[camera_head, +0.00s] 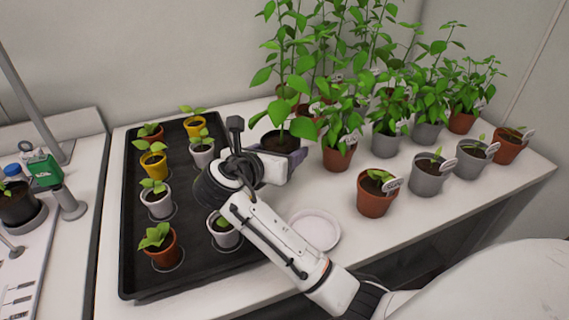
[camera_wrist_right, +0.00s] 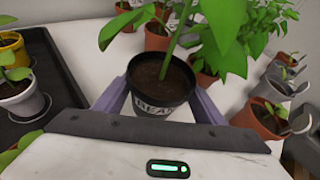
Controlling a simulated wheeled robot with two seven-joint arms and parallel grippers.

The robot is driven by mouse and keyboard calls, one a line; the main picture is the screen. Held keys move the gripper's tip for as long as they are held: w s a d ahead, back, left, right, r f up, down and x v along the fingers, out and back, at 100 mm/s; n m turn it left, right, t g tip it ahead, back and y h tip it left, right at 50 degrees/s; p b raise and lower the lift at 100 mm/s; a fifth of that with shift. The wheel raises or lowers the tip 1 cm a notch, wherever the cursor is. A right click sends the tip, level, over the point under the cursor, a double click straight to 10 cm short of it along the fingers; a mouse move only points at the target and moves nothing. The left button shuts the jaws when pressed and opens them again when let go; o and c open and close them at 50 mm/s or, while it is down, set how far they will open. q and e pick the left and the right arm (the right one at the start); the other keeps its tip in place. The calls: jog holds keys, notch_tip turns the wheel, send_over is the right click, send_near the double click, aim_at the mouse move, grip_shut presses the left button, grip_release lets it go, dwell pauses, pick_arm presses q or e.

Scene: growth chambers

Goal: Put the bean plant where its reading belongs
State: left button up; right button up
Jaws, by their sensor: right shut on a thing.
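The bean plant (camera_head: 284,70) is tall and leafy, in a dark pot marked "BEAN" (camera_wrist_right: 157,92). My right gripper (camera_head: 283,158) is shut on this pot, with a purple-grey finger on each side in the right wrist view. The plant stands upright at the right edge of the black tray. I cannot tell whether the pot touches the table. My left gripper is not in view.
The black tray (camera_head: 196,268) holds several seedlings in small pots. An empty white saucer (camera_head: 314,230) lies in front. Rows of tagged pots, including a terracotta one (camera_head: 374,202), crowd the right. A green device (camera_head: 43,170) stands on the left bench.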

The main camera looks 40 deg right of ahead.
notch_tip(320, 180, down, 4)
jog(key=shift+f, duration=0.1)
jog(key=shift+f, duration=0.1)
jog(key=o, duration=1.4)
jog(key=shift+a, duration=0.15)
jog(key=v, duration=1.1)
jog(key=shift+s+a+r, duration=0.15)
jog(key=shift+a+r, duration=0.1)
jog(key=shift+a, duration=0.05)
